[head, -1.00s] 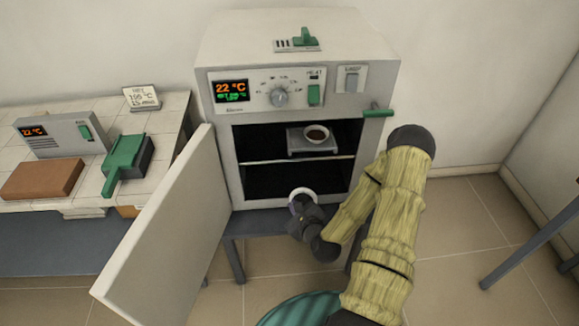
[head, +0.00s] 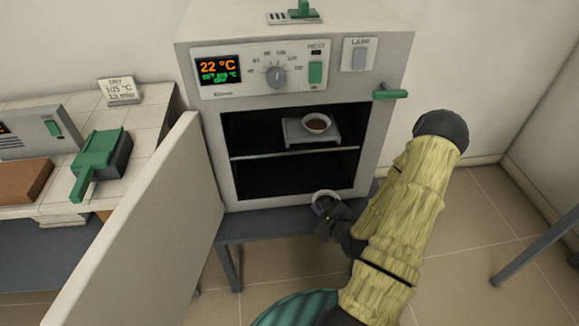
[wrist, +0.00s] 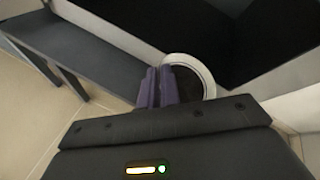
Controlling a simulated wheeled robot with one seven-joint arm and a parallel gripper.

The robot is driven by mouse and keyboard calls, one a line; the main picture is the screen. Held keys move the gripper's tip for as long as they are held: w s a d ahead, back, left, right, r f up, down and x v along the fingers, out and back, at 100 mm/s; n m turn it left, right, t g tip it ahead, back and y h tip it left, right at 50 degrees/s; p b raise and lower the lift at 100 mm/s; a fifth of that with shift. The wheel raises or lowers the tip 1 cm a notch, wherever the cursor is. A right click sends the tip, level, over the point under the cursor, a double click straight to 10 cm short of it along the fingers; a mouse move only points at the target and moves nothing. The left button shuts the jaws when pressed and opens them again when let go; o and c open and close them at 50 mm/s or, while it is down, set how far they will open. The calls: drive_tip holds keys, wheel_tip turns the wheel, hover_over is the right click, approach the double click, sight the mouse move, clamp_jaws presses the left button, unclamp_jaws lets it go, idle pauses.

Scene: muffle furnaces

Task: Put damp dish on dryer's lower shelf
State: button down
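The dryer (head: 300,200) stands with its door (head: 140,235) swung open to the left. A wire shelf (head: 295,154) divides its dark inside, and the floor below it looks empty. My gripper (head: 325,204) is low in front of the opening's lower right corner. Its purple fingers (wrist: 168,86) are close together at the near rim of a white round dish (wrist: 207,76) with a dark inside, and appear to pinch it. The dish's white rim (head: 324,193) also shows in the head view. Its contents are mostly hidden.
A second white dish (head: 317,123) with brown contents sits on a pale plate (head: 295,132) on the upper level. A green handle (head: 390,94) juts out at the dryer's right. The left bench (head: 150,120) holds a brown block (head: 22,181) and a green-topped device (head: 100,155).

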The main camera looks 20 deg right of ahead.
drive_tip(key=shift+w+d+f+b, duration=0.1)
drive_tip(key=shift+w+f+b, duration=0.2)
drive_tip(key=shift+b, duration=0.25)
drive_tip(key=w+b, duration=0.1)
drive_tip(key=b, duration=0.2)
drive_tip(key=shift+w, duration=0.35)
hover_over(293, 182)
drive_tip(key=s, duration=0.2)
drive_tip(key=shift+w+r+b, duration=0.15)
drive_tip(key=shift+r+b, duration=0.1)
drive_tip(key=shift+b, duration=0.05)
drive_tip(key=shift+w, duration=0.35)
drive_tip(key=shift+w, duration=0.1)
drive_tip(key=shift+w, duration=0.4)
wheel_tip(293, 182, down, 4)
drive_tip(key=shift+s+r+b, duration=0.15)
drive_tip(key=shift+r+b, duration=0.05)
drive_tip(key=shift+b, duration=0.3)
drive_tip(key=c, duration=1.6)
unclamp_jaws()
